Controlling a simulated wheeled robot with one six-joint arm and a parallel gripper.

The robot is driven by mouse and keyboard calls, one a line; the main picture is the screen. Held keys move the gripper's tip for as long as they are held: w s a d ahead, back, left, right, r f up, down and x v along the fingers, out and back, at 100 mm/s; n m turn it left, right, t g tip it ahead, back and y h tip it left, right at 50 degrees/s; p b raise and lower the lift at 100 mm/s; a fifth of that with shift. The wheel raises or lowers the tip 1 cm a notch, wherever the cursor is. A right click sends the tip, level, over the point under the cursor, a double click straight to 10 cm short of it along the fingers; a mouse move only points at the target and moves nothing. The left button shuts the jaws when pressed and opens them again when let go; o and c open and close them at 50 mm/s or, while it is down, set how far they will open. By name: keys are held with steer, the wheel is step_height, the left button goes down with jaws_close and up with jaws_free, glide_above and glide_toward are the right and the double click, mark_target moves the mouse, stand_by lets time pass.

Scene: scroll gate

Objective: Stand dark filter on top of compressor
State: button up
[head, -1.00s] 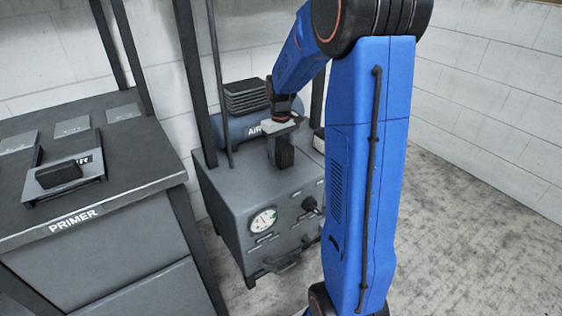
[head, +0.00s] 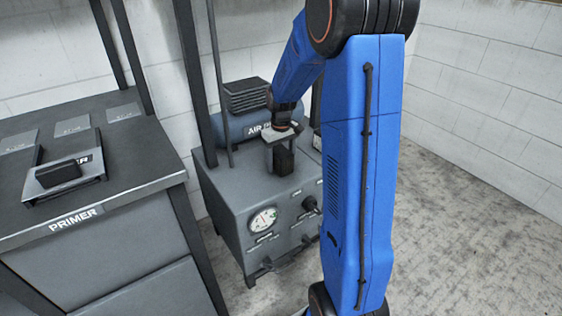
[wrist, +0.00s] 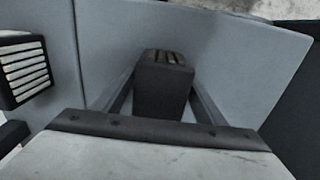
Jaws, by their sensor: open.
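The dark filter (head: 285,162) is a small, dark upright block standing on the grey top of the compressor (head: 225,185). In the wrist view, the filter (wrist: 163,90) shows a slotted end and sits between my fingers. My gripper (head: 280,162) points down over the compressor top, with its pale palm above the filter. It is open, with one finger on each side of the filter; in the wrist view, my gripper (wrist: 160,95) shows gaps beside the block. The palm hides part of the filter in both views.
A blue air tank (head: 240,128) and a dark ribbed block (head: 245,96) stand behind at the back. Dark upright posts (head: 195,80) rise on the left. A grey bench (head: 130,160) labelled PRIMER holds a tray with a dark block (head: 58,173). Floor at right is clear.

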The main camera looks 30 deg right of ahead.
step_height(320, 180, up, 11)
steer(key=shift+r, duration=0.2)
steer(key=shift+s+a+r, duration=0.1)
steer(key=shift+r, duration=0.35)
steer(key=s+a+r+t, duration=0.1)
steer(key=s+a+r, duration=0.2)
steer(key=s+a, duration=0.3)
steer(key=s+a+r+t, duration=0.1)
steer(key=s+a+r, duration=0.25)
steer(key=s, duration=0.45)
steer(key=s+a+f+t, duration=0.1)
steer(key=s+a, duration=0.2)
steer(key=s, duration=0.5)
steer(key=s+a+f+t, duration=0.1)
steer(key=s+a, duration=0.2)
steer(key=s, duration=0.5)
steer(key=shift+f+t, duration=0.35)
steer(key=shift+t, duration=0.05)
steer(key=shift+s, duration=0.1)
